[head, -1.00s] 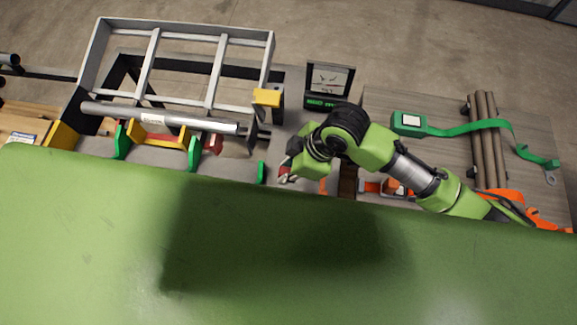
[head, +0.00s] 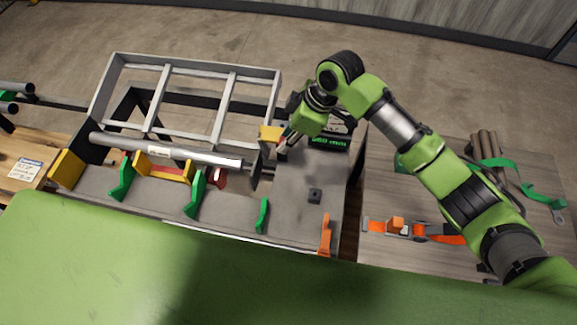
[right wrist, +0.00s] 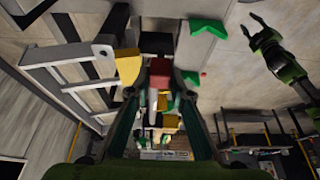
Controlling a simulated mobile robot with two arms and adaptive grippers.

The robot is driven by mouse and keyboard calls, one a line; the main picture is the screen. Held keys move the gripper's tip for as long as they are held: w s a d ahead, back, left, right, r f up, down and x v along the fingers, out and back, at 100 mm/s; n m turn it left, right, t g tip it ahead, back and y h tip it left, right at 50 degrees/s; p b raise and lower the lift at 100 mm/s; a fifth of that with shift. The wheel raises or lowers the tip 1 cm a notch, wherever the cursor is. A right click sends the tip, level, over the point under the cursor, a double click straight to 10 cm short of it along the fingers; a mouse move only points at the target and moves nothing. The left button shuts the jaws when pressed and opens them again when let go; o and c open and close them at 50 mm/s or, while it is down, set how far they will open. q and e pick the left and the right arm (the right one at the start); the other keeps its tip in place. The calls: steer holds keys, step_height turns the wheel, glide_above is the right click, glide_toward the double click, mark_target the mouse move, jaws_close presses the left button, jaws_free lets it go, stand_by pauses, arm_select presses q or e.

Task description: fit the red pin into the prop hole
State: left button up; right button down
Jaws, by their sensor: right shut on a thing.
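My right gripper (head: 284,146) is beside the yellow block (head: 270,133) at the right end of the grey frame. In the right wrist view its fingers (right wrist: 157,98) are shut on the red pin (right wrist: 158,100), which has a red head and a pale shaft. The pin is hardly visible in the head view. The yellow block (right wrist: 128,66) and a grey plate end with a small round hole (right wrist: 103,53) are left of the pin in the wrist view. I cannot tell whether this is the prop hole. My left gripper (right wrist: 248,27) shows there, empty, fingers apart.
A silver cylinder (head: 170,150) lies along the grey frame (head: 228,103). Green supports (head: 196,193) stand in front. Orange and green straps lie at the right.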

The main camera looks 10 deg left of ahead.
steer(key=w+a+r+b, duration=0.3)
steer(key=w+r+b, duration=0.1)
steer(key=w, duration=0.6)
steer(key=shift+w+r, duration=0.15)
steer(key=shift+w, duration=0.15)
step_height(320, 180, down, 5)
steer(key=shift+r+b, duration=0.1)
steer(key=shift+b, duration=1.1)
steer(key=shift+p, duration=0.5)
stand_by(0.9)
steer(key=shift+f+b, duration=1.25)
steer(key=shift+f, duration=0.8)
steer(key=c, duration=1.7)
jaws_free()
steer(key=shift+f, duration=0.1)
